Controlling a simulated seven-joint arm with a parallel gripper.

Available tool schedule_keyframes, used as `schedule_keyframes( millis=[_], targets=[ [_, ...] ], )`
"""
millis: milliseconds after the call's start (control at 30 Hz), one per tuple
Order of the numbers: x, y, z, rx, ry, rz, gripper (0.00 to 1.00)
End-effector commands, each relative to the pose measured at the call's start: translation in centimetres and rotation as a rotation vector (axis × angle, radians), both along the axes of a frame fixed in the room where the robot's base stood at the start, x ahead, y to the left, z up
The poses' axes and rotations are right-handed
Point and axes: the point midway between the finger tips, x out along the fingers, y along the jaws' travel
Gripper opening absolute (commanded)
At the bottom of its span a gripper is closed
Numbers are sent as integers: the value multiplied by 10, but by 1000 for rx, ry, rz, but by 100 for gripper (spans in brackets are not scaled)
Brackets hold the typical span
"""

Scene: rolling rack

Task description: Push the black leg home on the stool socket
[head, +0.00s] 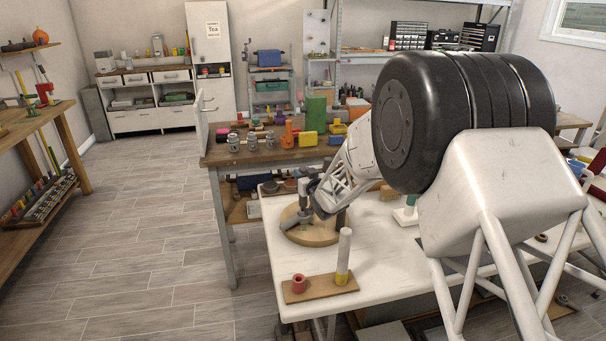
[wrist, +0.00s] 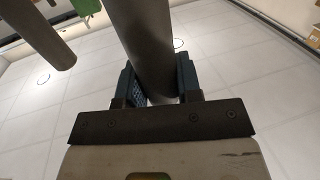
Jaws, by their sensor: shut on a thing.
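The round wooden stool seat (head: 322,236) lies on the white table, with grey socket parts (head: 292,222) on its top. My gripper (wrist: 157,85) is shut on a dark grey-black leg (wrist: 140,35), which stands between its two blue jaws in the wrist view. In the head view my gripper (head: 309,190) is low over the seat, and the held black leg (head: 303,199) looks upright above the socket area. Its lower end is too small to tell how deep it sits. A second dark post (head: 341,217) stands at the seat's right side; a dark cylinder (wrist: 35,30) also shows at upper left in the wrist view.
A tan board (head: 321,290) at the table's front left holds a white post with a yellow base (head: 343,258) and a red ring (head: 299,283). A green-and-white piece (head: 409,208) stands to the right. A crowded wooden bench (head: 228,154) is behind.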

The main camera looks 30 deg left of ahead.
Motion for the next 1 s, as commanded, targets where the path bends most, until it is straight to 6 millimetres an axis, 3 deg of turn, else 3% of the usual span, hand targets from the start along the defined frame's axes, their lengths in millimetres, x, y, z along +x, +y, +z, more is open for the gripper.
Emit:
schedule_keyframes(
  millis=[1000],
  targets=[
    [0,0,-20,-1,-1,0,0]
  ],
)
